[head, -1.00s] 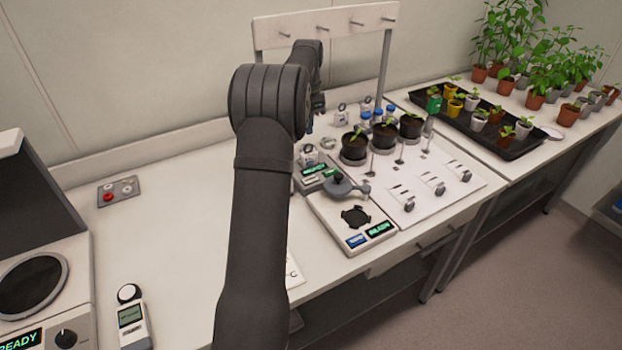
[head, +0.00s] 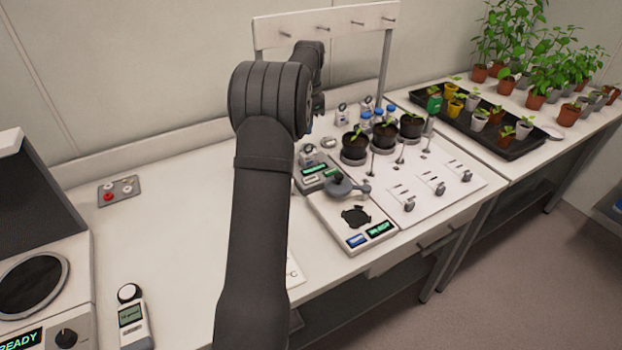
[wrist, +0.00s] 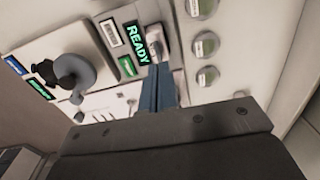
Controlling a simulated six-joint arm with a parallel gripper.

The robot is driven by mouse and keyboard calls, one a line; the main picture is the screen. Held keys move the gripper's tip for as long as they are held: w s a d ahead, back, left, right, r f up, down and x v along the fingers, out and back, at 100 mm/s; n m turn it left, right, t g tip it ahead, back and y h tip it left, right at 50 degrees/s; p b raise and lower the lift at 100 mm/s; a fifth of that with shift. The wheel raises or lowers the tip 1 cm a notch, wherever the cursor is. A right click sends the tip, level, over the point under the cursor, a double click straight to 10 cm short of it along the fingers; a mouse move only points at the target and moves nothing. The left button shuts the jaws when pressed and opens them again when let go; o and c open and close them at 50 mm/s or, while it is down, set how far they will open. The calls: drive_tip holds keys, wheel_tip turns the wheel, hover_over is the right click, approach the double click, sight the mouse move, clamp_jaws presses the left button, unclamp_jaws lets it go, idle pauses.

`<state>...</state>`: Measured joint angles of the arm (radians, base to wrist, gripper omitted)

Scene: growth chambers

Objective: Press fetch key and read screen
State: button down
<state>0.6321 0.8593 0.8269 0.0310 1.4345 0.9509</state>
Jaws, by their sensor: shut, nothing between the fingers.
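A small dark grey device (head: 317,176) stands on the bench behind the white balance, partly behind my arm in the head view. In the wrist view its green-lettered screen (wrist: 137,43) reads READY. A small green key or label (wrist: 128,66) sits beside the screen, with a white label (wrist: 110,33) farther left; I cannot tell which part is the fetch key. My gripper (wrist: 158,68) is shut and empty, its blue-grey fingertips close to the right of the green patch. I cannot tell whether they touch anything.
The white balance (head: 335,222) has a blue key (head: 357,240) and a green-lit screen (head: 379,228).

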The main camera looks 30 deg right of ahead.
drive_tip(key=a+m+t, duration=0.2)
drive_tip(key=t, duration=0.1)
drive_tip(key=m+t+h, duration=0.3)
drive_tip(key=m+t, duration=0.2)
drive_tip(key=m, duration=0.6)
hover_over(311, 179)
drive_tip(key=s, duration=0.1)
drive_tip(key=shift+a+f, duration=0.15)
drive_tip(key=shift+f, duration=0.05)
drive_tip(key=shift+n, duration=0.3)
drive_tip(key=shift+f, duration=4.4)
drive_tip(key=shift+f, duration=0.1)
drive_tip(key=shift+f, duration=0.35)
